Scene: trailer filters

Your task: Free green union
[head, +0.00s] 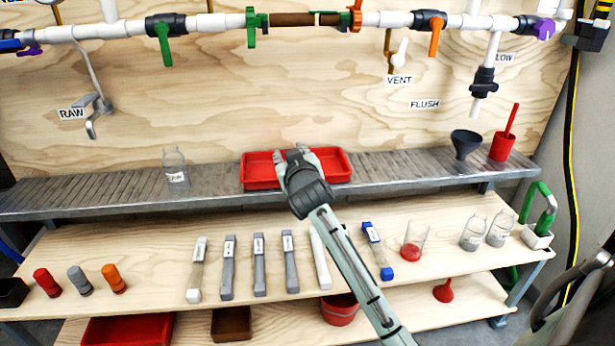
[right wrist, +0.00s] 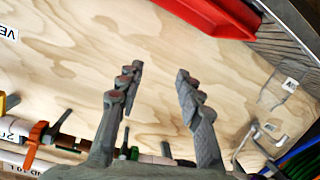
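The green union (head: 251,27) is a green ring with a tab on the white pipe, at the left end of a brown filter section (head: 305,19). An orange union (head: 356,16) is at that section's right end. My right gripper (head: 293,153) is below the pipe, in front of the red tray, and apart from the union. In the right wrist view my right gripper (right wrist: 157,80) is open, with only plywood between its fingers. A small green part (right wrist: 133,153) at the bottom there may be the green union, partly hidden by the gripper. My left gripper is not in view.
A red tray (head: 254,182) sits on the grey shelf (head: 100,197). A glass jar (head: 175,168) stands left of it. Green (head: 164,45) and orange (head: 434,38) valve handles hang from the pipe. The plywood between tray and pipe is clear.

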